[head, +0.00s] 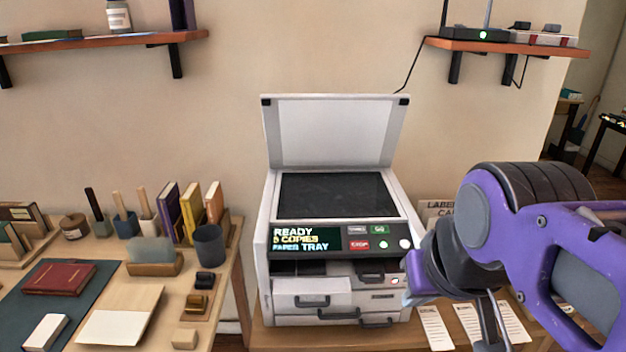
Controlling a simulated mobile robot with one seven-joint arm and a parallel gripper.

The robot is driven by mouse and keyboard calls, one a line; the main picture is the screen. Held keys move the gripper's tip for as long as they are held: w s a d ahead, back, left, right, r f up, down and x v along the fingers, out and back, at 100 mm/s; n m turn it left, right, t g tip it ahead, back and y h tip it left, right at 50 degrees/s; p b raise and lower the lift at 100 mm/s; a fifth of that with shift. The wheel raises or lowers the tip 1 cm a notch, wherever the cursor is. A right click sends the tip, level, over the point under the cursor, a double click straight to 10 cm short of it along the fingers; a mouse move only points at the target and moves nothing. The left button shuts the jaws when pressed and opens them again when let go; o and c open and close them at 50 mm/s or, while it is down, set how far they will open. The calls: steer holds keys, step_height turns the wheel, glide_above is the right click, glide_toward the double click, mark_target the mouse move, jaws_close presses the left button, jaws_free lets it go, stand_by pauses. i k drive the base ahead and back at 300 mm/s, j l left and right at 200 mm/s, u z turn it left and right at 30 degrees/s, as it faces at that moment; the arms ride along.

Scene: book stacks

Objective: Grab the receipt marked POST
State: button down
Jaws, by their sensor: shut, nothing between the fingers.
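Several white paper slips lie on the wooden table to the right of the copier. The left slip (436,328) is in clear view. The middle slip (468,321) and the right slip (515,322) are partly covered by my gripper. Their print is too small to read, so I cannot tell which is marked POST. My gripper (491,325) hangs below my purple and black arm, in front of the slips in the picture. It is shut and empty. Whether it touches the table is not clear.
A grey copier (333,174) with its lid up stands on the table, left of the slips. A desk (221,295) with books and tools stands at the left. Shelves hang above.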

mark_target(516, 334)
steer(key=k+j, duration=0.2)
steer(key=z, duration=1.3)
